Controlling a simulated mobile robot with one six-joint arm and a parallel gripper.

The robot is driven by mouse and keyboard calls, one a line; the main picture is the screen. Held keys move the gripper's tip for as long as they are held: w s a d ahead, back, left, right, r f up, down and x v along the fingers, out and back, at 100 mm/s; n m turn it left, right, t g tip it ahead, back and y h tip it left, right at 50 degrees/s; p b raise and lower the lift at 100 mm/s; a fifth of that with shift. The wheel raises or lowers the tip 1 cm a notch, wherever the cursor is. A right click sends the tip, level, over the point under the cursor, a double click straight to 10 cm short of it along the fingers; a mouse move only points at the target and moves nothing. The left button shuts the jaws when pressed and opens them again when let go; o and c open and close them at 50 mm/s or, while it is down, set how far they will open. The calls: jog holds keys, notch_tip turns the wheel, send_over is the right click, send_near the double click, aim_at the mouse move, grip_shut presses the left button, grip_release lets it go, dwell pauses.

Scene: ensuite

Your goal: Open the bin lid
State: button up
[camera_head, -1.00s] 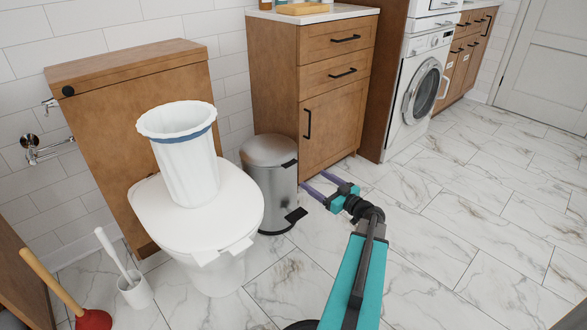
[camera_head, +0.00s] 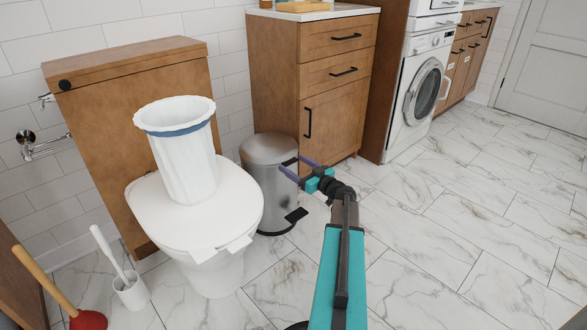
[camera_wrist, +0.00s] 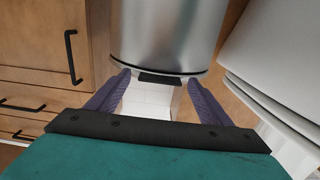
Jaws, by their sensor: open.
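The bin (camera_head: 265,190) is a steel cylinder standing on the floor between the toilet and the wooden cabinet. Its lid (camera_head: 268,148) looks shut. A small black tab (camera_wrist: 160,78) at the lid's rim shows in the wrist view, between my fingers. A black pedal (camera_head: 296,215) sticks out at the bin's base. My gripper (camera_head: 291,164) is open at the bin's upper front side, near rim height. In the wrist view my gripper (camera_wrist: 157,78) has one finger on each side of the tab. I cannot tell whether they touch it.
The white toilet (camera_head: 235,200) stands left of the bin, with a white ribbed basket (camera_head: 185,165) on its lid. The wooden cabinet (camera_head: 275,80) stands close behind and right. A plunger (camera_head: 88,320) and brush holder (camera_head: 131,292) are at lower left. The marble floor is clear at right.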

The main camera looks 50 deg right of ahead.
jog(key=shift+w, duration=0.3)
